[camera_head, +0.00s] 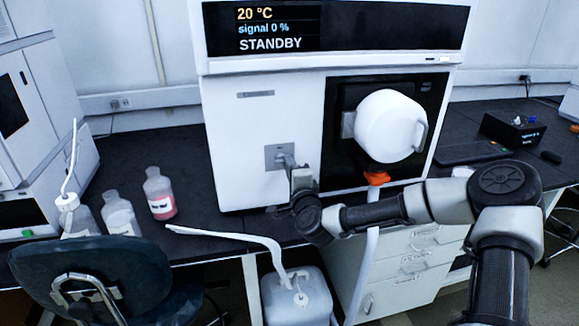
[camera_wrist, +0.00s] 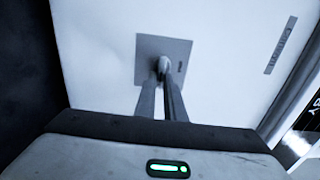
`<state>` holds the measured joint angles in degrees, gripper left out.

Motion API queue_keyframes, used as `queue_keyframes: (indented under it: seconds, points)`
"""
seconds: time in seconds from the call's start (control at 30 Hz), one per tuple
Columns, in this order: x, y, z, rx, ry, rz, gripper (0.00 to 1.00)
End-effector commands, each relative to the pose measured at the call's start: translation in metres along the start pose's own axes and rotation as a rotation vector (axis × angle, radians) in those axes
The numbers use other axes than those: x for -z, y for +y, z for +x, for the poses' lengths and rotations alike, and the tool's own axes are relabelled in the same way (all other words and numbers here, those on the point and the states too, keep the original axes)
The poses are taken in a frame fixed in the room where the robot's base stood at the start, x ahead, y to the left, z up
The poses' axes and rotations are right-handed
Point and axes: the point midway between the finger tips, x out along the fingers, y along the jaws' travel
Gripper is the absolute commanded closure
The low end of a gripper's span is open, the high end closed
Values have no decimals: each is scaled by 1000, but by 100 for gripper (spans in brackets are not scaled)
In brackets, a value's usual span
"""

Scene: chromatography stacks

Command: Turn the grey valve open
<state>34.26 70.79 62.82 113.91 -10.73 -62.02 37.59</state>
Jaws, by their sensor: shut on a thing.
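The grey valve (camera_head: 281,156) sits on a square grey plate low on the white front of the instrument. The wrist view shows the square plate (camera_wrist: 158,52) with the valve's small knob (camera_wrist: 162,66) at its middle. My gripper (camera_head: 287,162) reaches up to the valve from the lower right. In the wrist view, its two fingers (camera_wrist: 161,88) are close together with their tips at the knob, shut on it. The fingers hide part of the knob, so I cannot tell how far it is turned.
The instrument's display (camera_head: 335,27) reads 20 °C, signal 0 %, STANDBY. A round white vessel (camera_head: 391,126) sticks out right of the valve. Bottles, one with pink liquid (camera_head: 160,195), stand on the black bench to the left. A chair (camera_head: 90,275) and a white canister (camera_head: 300,298) are in front.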

Motion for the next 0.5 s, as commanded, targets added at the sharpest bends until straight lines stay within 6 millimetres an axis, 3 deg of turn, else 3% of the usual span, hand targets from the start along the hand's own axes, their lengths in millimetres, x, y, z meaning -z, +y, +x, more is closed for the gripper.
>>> queue_keyframes:
  seconds: [0.03, 0.07, 0.17, 0.5]
  points:
    - [0, -1, 0, 3, 1, 1, 100]
    - [0, -1, 0, 3, 1, 1, 89]
    - [0, -1, 0, 2, 1, 1, 72]
    - [0, 0, -2, 0, 0, -1, 72]
